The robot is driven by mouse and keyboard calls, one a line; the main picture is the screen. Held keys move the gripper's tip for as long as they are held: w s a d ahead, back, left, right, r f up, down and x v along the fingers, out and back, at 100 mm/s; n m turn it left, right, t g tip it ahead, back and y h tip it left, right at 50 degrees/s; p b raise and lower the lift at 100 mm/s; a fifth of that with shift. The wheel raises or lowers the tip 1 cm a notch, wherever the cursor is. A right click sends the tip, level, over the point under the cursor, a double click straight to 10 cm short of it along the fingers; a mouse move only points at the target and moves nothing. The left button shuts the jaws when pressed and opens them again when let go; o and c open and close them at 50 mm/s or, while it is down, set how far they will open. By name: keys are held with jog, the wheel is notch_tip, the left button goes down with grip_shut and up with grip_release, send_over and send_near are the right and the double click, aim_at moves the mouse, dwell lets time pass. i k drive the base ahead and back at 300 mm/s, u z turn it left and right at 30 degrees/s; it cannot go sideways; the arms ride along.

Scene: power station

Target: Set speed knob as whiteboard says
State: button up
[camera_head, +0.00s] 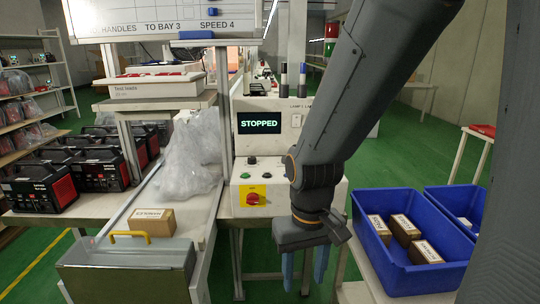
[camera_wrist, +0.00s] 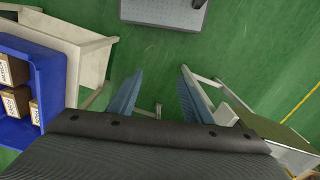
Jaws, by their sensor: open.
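The whiteboard (camera_head: 120,22) at the top left reads "HANDLES TO BAY 3" and "SPEED 4". The control panel (camera_head: 262,140) behind my arm has a dark screen (camera_head: 259,123) reading "STOPPED". My gripper (camera_head: 305,272) is open and empty, pointing down in front of and below the panel. In the wrist view its fingers (camera_wrist: 160,97) stand apart over green floor.
Blue bins (camera_head: 405,283) with small boxes stand at the right; one bin (camera_wrist: 38,62) shows at the wrist view's left. A conveyor with a plastic-wrapped item (camera_head: 190,155), a brown box (camera_head: 152,222) and a yellow-handled cover (camera_head: 130,270) lies left. Green floor is between.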

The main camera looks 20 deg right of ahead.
aim_at(252, 160)
jog(key=k, duration=1.2)
jog(key=u, duration=0.9)
jog(key=i, duration=1.55)
jog(key=z, duration=0.8)
